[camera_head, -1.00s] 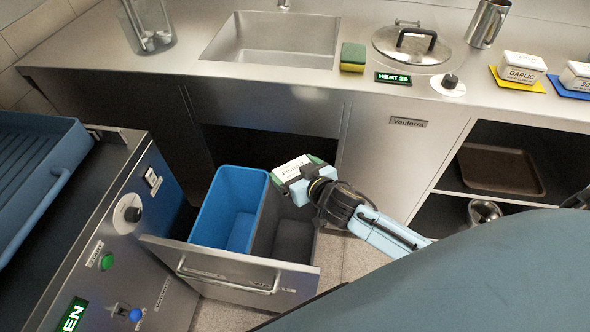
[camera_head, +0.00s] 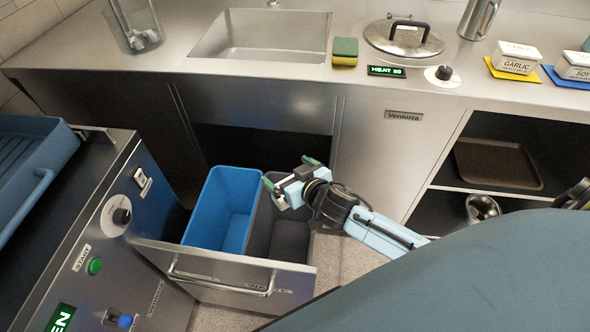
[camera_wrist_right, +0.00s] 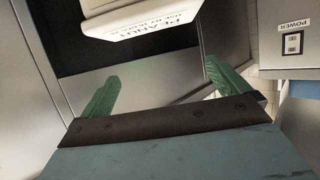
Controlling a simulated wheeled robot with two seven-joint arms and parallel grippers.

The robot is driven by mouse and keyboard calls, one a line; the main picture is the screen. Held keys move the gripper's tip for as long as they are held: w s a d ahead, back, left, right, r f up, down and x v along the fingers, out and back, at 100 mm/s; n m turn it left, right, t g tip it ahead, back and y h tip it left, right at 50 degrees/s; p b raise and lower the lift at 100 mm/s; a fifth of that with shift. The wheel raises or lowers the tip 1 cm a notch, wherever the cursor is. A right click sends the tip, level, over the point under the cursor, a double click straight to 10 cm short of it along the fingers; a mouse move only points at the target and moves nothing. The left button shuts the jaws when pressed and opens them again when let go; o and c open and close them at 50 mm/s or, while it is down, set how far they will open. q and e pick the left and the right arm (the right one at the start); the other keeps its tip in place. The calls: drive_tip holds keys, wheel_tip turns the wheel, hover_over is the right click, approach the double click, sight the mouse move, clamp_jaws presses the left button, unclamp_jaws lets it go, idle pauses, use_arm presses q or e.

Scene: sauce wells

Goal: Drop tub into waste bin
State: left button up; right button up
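The tub, white with a printed label of which only part is readable, shows in the right wrist view (camera_wrist_right: 140,18). It is beyond the fingertips and apart from them. In the head view I cannot make it out. My right gripper (camera_head: 289,180) is open, its green-padded fingers spread over the drawer's grey bin (camera_head: 292,240). The open fingers also show in the right wrist view (camera_wrist_right: 163,88) with nothing between them. The blue bin (camera_head: 209,215) stands left of the grey one in the same pulled-out drawer. My left gripper is not in view.
The drawer front (camera_head: 225,268) with its bar handle stands out from under the sink counter (camera_head: 170,72). A steel machine (camera_head: 125,240) with knobs stands close on the left. Right of the drawer are a cabinet panel (camera_head: 385,160) and shelves with a brown tray (camera_head: 495,165).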

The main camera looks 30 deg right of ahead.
drive_tip(key=shift+a+f, duration=0.2)
drive_tip(key=shift+f, duration=0.35)
drive_tip(key=shift+s, duration=0.1)
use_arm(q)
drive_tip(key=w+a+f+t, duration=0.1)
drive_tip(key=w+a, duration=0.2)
use_arm(e)
drive_tip(key=shift+s+d+r+p, duration=0.2)
drive_tip(key=shift+s+d, duration=0.1)
drive_tip(key=shift+s, duration=0.25)
drive_tip(key=shift+s+d+r+p, duration=0.15)
drive_tip(key=shift+s+d, duration=0.1)
drive_tip(key=shift+s, duration=0.25)
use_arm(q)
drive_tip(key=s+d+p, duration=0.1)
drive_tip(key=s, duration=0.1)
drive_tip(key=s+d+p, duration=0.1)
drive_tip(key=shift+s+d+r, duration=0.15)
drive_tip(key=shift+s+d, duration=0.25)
use_arm(e)
drive_tip(key=a+v, duration=0.1)
drive_tip(key=v, duration=1)
drive_tip(key=shift+d+r, duration=0.2)
drive_tip(key=shift+d, duration=0.25)
